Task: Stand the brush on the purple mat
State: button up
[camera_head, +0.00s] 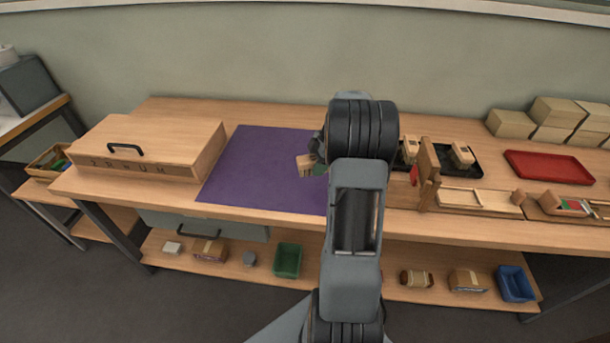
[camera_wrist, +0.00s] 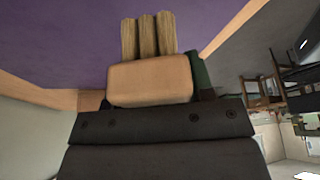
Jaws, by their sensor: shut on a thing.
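The brush has a pale wooden block (camera_wrist: 150,80) with several tan bristle tufts (camera_wrist: 149,36) sticking out of it. My gripper (camera_wrist: 152,98) is shut on the block, and the tufts point away from it. In the head view the brush (camera_head: 306,165) shows just left of my wrist, over the right part of the purple mat (camera_head: 255,165). The mat lies flat on the bench and also fills much of the wrist view (camera_wrist: 60,45). My arm hides the mat's right edge. I cannot tell how far the brush is above the mat.
A wooden box with a black handle (camera_head: 150,145) stands left of the mat. The mat's left and middle are clear.

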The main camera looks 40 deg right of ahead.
aim_at(303, 184)
jog(key=shift+w+a+f, duration=0.25)
jog(key=shift+w+f, duration=0.2)
jog(key=shift+f, duration=0.15)
jog(key=shift+w+a+f, duration=0.2)
jog(key=shift+w+f, duration=0.2)
jog(key=shift+f, duration=0.2)
jog(key=shift+w+a+f, duration=0.25)
jog(key=shift+w+f, duration=0.2)
jog(key=shift+f, duration=0.15)
jog(key=shift+w+a+f+p, duration=0.1)
jog(key=shift+f+p, duration=0.1)
jog(key=shift+f, duration=0.7)
jog(key=shift+w+f+p, duration=0.1)
jog(key=shift+f+p, duration=0.05)
jog(key=shift+f, duration=0.7)
jog(key=shift+f, duration=0.15)
jog(key=o, duration=0.9)
